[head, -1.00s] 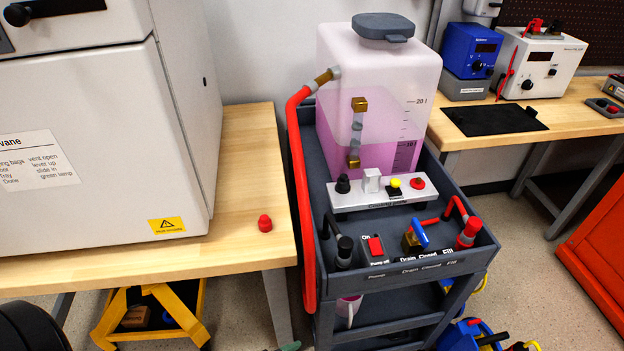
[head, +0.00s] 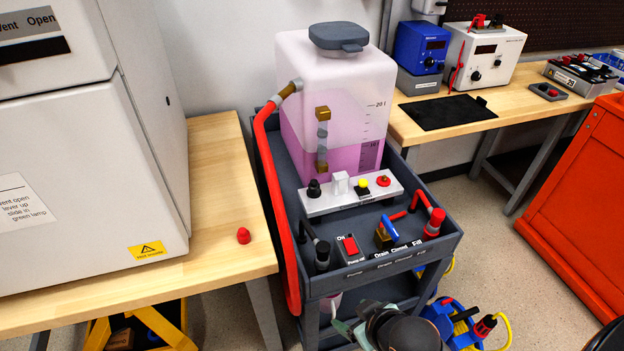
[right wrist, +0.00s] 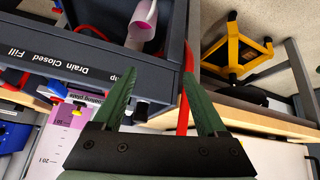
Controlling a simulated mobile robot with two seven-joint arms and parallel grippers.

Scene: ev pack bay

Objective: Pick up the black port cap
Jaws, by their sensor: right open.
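The black port cap (head: 314,188) appears to be the small black knob-shaped piece at the left end of the silver panel (head: 330,203) on the grey cart. A white block, a yellow-and-black piece and a red cap stand to its right on the panel. My right gripper (head: 346,325) is low at the cart's front, below the top tray and apart from the cap. In the right wrist view its green fingers (right wrist: 162,74) are spread with nothing between them. I cannot clearly pick out the cap in that view. My left gripper is out of view.
The cart (head: 385,265) carries a tank of pink liquid (head: 335,105), a red hose (head: 272,190) and upright fittings along its front edge. A red cap (head: 244,235) sits on the wooden bench (head: 215,180). An orange cabinet (head: 580,190) stands at the right.

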